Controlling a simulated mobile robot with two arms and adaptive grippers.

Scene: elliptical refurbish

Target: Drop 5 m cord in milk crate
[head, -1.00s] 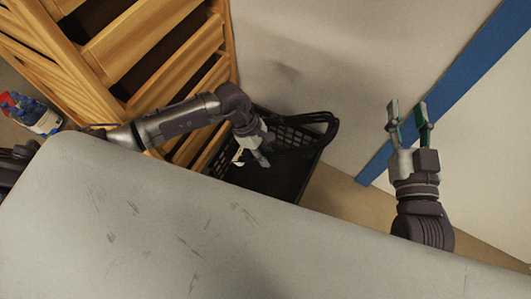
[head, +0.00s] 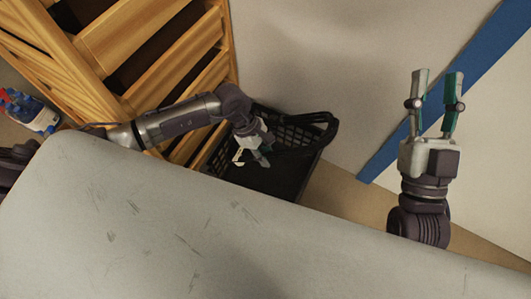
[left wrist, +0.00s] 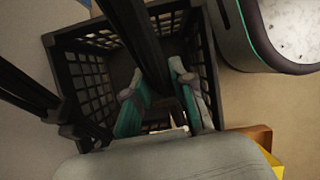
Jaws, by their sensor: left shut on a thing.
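The black milk crate (head: 298,172) stands on the floor beyond the grey surface; its lattice wall also shows in the left wrist view (left wrist: 75,75). My left gripper (head: 262,158) is over the crate's opening. In the left wrist view its teal-padded fingers (left wrist: 160,98) are on either side of a thick dark strand, the black cord (left wrist: 143,40), and are shut on it. A black cord loop (head: 328,122) hangs out over the crate's right rim in the head view. The cord's lower end is hidden. My right gripper (head: 436,82) is open and empty, right of the crate.
Wooden drawers (head: 155,50) stand left of the crate, and a pale wall with a blue stripe (head: 470,65) lies behind. A grey rounded surface (head: 130,220) fills the front. A container of coloured bottles (head: 28,112) stands far left.

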